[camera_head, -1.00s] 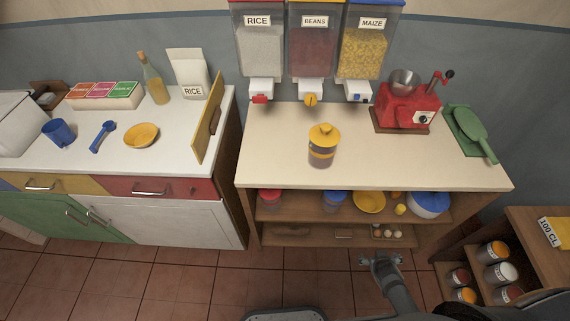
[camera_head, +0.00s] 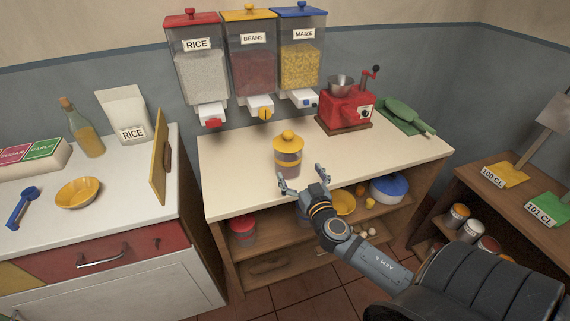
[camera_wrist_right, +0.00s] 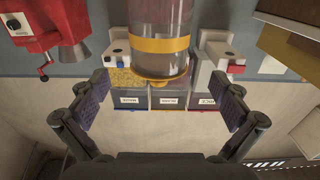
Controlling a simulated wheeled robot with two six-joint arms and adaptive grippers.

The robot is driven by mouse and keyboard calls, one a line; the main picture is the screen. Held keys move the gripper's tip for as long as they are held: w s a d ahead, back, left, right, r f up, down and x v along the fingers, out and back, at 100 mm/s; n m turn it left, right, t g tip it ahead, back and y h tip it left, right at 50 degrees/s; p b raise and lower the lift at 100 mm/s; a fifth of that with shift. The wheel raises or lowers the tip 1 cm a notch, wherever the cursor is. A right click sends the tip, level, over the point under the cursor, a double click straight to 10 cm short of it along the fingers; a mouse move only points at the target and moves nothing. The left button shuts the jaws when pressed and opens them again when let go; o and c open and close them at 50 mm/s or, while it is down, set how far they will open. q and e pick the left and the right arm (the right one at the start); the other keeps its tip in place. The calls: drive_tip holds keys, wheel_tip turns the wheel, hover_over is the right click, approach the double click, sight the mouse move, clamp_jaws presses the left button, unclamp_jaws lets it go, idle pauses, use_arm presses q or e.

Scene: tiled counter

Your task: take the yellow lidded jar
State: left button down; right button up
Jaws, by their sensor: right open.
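The yellow lidded jar (camera_head: 288,161) stands upright on the pale counter top near its front edge. It has a clear body, a yellow band and a yellow lid. My right gripper (camera_head: 302,178) is open and empty at the counter's front edge, just in front of the jar and slightly to its right. In the right wrist view the picture is upside down, and the jar (camera_wrist_right: 160,62) shows between and beyond the two spread fingers (camera_wrist_right: 165,82). It appears apart from them. My left gripper is in neither view.
Rice, beans and maize dispensers (camera_head: 249,65) hang on the wall behind. A red grinder (camera_head: 345,107) stands right of the jar. A yellow board (camera_head: 159,165) leans at the left counter's edge. Counter (camera_head: 235,170) around the jar is clear; bowls and containers fill the shelf below.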

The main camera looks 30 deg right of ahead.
sight(293, 160)
drive_tip(key=shift+w+a+r, duration=0.1)
drive_tip(key=shift+w+r, duration=0.05)
drive_tip(key=shift+r, duration=0.05)
drive_tip(key=p+x, duration=0.1)
drive_tip(key=x, duration=0.3)
drive_tip(key=shift+d+p, duration=0.2)
drive_tip(key=shift+p, duration=0.2)
drive_tip(key=shift+w+f, duration=0.15)
drive_tip(key=shift+w, duration=0.45)
drive_tip(key=w+p, duration=0.1)
drive_tip(key=w+d+r+p, duration=0.1)
drive_tip(key=shift+w+r, duration=0.25)
drive_tip(key=shift+w, duration=0.05)
drive_tip(key=shift+w+d+f, duration=0.1)
drive_tip(key=shift+w+f, duration=0.1)
drive_tip(key=shift+w, duration=0.4)
drive_tip(key=shift+w+d+f, duration=0.1)
drive_tip(key=shift+w+f, duration=0.15)
drive_tip(key=shift+w, duration=0.3)
drive_tip(key=shift+s, duration=0.15)
drive_tip(key=c, duration=0.3)
drive_tip(key=shift+r, duration=0.1)
drive_tip(key=c, duration=1.4)
